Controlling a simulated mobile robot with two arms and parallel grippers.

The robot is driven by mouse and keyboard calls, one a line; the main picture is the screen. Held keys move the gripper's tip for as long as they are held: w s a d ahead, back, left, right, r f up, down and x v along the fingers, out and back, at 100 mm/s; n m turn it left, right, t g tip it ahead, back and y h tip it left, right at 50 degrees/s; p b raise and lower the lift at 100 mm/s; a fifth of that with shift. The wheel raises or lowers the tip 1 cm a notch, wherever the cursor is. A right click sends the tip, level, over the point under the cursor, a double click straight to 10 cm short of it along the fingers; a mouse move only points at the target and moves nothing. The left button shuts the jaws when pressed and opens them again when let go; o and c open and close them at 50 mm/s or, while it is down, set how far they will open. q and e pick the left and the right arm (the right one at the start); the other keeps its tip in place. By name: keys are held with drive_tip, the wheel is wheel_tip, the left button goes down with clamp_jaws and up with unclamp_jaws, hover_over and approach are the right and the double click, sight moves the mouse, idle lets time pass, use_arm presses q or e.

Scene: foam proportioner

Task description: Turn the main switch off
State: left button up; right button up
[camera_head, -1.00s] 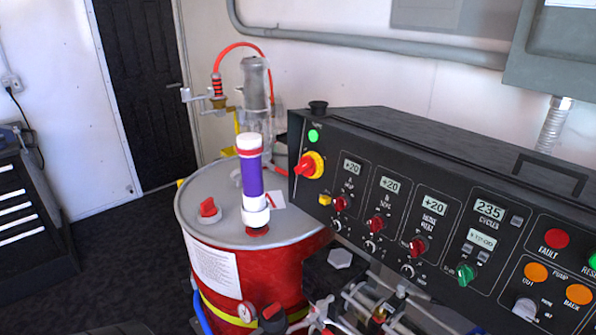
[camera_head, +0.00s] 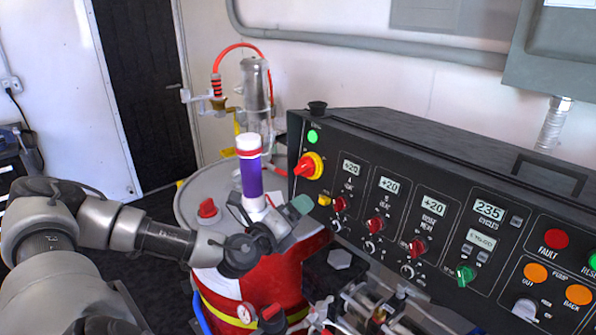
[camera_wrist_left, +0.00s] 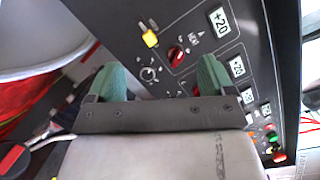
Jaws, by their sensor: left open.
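The main switch (camera_head: 308,166) is a red rotary handle on a yellow disc at the left end of the black control panel (camera_head: 440,205). Its red handle points to the lower left. A lit green lamp (camera_head: 313,136) is above it. My left gripper (camera_head: 297,206) has green fingertips and is in front of the panel, below the main switch and apart from it. In the left wrist view its two fingers (camera_wrist_left: 160,78) are spread with nothing between them, facing the panel's small knobs. The main switch does not show there. My right gripper is out of view.
A small yellow knob (camera_wrist_left: 150,39) and a red knob (camera_wrist_left: 177,57) are close ahead of the fingers. A red drum (camera_head: 265,285) with a purple and white cylinder (camera_head: 251,178) stands left of the panel, partly behind my left arm. Hoses and fittings (camera_head: 375,310) crowd below.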

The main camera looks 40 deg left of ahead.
sight(300, 169)
use_arm(q)
drive_tip(key=s+a+r+m, duration=0.1)
drive_tip(key=a+r+m, duration=0.2)
drive_tip(key=a+r, duration=0.3)
drive_tip(key=w+p, duration=0.1)
drive_tip(key=w, duration=0.2)
drive_tip(key=w+a+f+p, duration=0.1)
drive_tip(key=w+p, duration=0.1)
drive_tip(key=w, duration=0.1)
drive_tip(key=w+p, duration=0.2)
drive_tip(key=w, duration=0.1)
drive_tip(key=shift+w+a+f, duration=0.25)
drive_tip(key=shift+w+a, duration=0.05)
drive_tip(key=shift+w, duration=0.05)
drive_tip(key=shift+w+f, duration=0.1)
drive_tip(key=shift+w, duration=0.2)
drive_tip(key=shift+c, duration=0.3)
drive_tip(key=c, duration=0.9)
drive_tip(key=shift+o, duration=0.2)
drive_tip(key=shift+y, duration=0.3)
